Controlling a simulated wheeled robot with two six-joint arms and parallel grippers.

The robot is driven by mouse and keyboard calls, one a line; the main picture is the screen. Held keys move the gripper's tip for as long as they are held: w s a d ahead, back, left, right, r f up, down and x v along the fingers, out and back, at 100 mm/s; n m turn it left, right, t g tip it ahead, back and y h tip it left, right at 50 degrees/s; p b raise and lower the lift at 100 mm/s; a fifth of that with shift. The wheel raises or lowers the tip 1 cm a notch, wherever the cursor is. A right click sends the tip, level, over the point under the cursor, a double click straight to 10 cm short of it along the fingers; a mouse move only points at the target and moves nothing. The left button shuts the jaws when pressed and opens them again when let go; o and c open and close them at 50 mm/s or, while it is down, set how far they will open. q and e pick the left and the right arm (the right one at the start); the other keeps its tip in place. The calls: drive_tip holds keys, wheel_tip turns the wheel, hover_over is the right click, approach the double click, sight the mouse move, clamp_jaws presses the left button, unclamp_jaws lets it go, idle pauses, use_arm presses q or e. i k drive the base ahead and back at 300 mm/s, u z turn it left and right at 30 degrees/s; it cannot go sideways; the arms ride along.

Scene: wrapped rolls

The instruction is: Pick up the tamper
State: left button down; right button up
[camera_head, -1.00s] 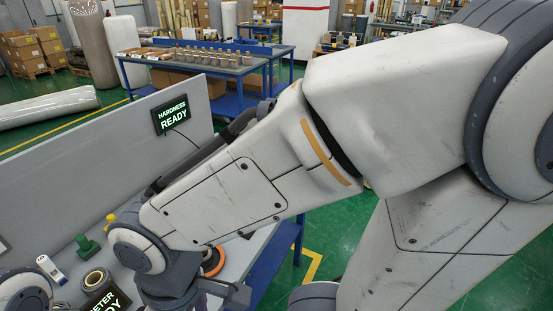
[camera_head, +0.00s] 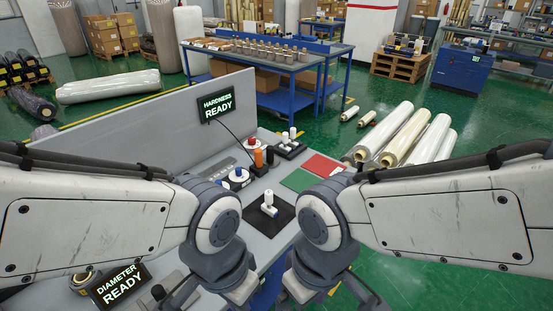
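No object in the camera_head view is clearly recognisable as the tamper. A small white upright tool (camera_head: 268,203) stands on a black mat on the grey bench, between my two wrists. Another white-topped tool (camera_head: 292,134) stands on a black base at the bench's far end. My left gripper (camera_head: 208,299) hangs over the near part of the bench, apart from both tools. My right gripper (camera_head: 330,299) is beyond the bench's right edge, over the floor. Both look spread and empty, with their tips cut off by the picture's bottom edge.
A grey panel (camera_head: 130,135) backs the bench. A diameter display (camera_head: 118,287) stands at near left. Wrapped rolls (camera_head: 405,138) lie right on the floor.

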sight(272, 161)
drive_tip(key=z, duration=1.25)
drive_tip(key=i, duration=3)
drive_tip(key=u, duration=3.7)
